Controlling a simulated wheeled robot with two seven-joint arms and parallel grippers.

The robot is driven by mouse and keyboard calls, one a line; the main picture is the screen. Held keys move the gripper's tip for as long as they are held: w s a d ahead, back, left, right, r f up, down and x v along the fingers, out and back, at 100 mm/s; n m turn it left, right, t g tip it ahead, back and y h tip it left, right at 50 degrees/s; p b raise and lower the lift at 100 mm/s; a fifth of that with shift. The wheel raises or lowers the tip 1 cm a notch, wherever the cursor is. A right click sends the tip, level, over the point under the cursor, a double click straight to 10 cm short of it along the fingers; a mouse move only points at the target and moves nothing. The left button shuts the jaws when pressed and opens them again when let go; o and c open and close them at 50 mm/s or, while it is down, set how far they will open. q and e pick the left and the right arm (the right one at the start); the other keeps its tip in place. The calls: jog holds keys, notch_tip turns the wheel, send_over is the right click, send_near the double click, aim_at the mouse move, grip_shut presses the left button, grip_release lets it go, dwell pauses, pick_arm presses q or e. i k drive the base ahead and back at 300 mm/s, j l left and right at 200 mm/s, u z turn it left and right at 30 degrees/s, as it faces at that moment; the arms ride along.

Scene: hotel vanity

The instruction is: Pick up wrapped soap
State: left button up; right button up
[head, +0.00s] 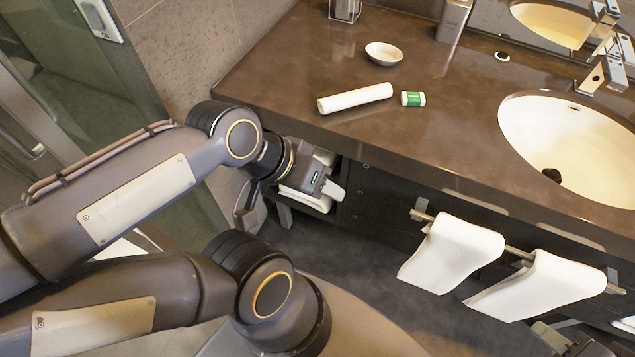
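The wrapped soap (413,99), a small white piece with a green band, lies on the brown vanity counter (450,130) near its front edge. It is just right of a white roll, with nothing touching it from above. My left gripper (333,190) is beside and below the counter's front edge, left of and lower than the soap. Its fingers are small and seen at an angle, so its opening is unclear. My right gripper (568,342) shows partly at the bottom right, far below the counter. Its fingertips are not clear.
A white rolled towel (355,98) and a small white dish (384,54) stand near the soap. A dispenser (453,20) and a glass holder (345,9) are at the back. The sink (570,140) is at right. Towels (452,252) hang on a rail below the counter.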

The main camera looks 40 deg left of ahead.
aim_at(407, 98)
jog(key=i+j+u, duration=0.15)
jog(key=j, duration=0.25)
jog(key=i+j+u, duration=0.1)
jog(key=i+j, duration=0.15)
jog(key=j, duration=0.15)
jog(key=i+j+u, duration=0.15)
jog(key=i+j, duration=0.1)
jog(key=j, duration=0.1)
